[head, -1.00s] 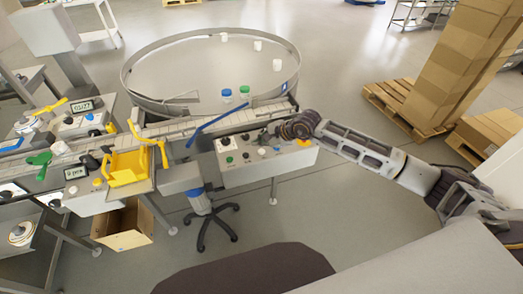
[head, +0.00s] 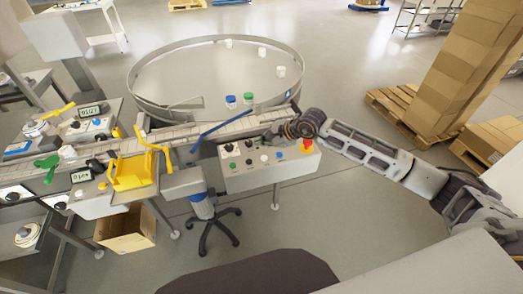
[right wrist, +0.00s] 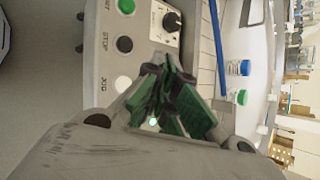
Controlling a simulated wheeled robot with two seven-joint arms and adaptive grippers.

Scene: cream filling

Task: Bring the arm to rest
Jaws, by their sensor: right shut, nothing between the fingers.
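My right arm comes in from the right in the head view. Its gripper (head: 283,131) is small and dark there, at the top edge of the grey control panel (head: 240,180), beside the conveyor. In the right wrist view the green-padded fingers (right wrist: 165,98) are closed together with nothing between them. They show over the panel (right wrist: 110,65), next to a black knob (right wrist: 171,22) and near a white button (right wrist: 123,83). Contact with the panel cannot be told. My left gripper is not in view.
A red button (head: 307,146) stands at the panel's right end. Behind is a round turntable (head: 140,90) with blue-, green- and white-capped jars. A blue rail (head: 222,127) crosses the conveyor (head: 190,131). A yellow hopper (head: 133,172) stands left. Stacked boxes (head: 453,70) stand right; floor between is open.

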